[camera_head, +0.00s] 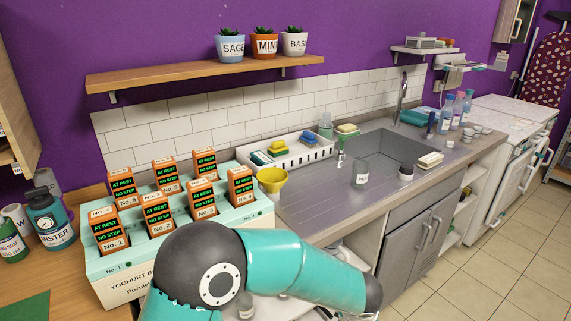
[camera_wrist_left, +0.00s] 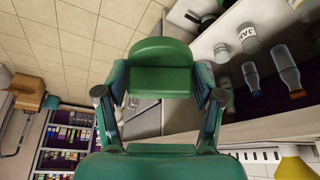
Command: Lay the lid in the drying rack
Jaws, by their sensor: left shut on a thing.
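My left arm crosses the bottom of the head view, but its gripper is outside that frame. In the left wrist view my left gripper (camera_wrist_left: 160,92) is shut on a green thing (camera_wrist_left: 162,66) with a rounded top edge and a flat face. Its outline does not show clearly whether it is the lid. A white slotted rack (camera_head: 310,158) stands on the counter against the tiles, left of the sink, with several sponges in or beside it. My right gripper is in neither view.
A yellow funnel (camera_head: 271,180) is left of the rack, by the orange-boxed yoghurt stand (camera_head: 130,281). A jar (camera_head: 361,172) stands by the sink (camera_head: 385,147). Several bottles (camera_head: 456,110) are right of the sink. Bare steel counter (camera_head: 310,205) lies before the rack.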

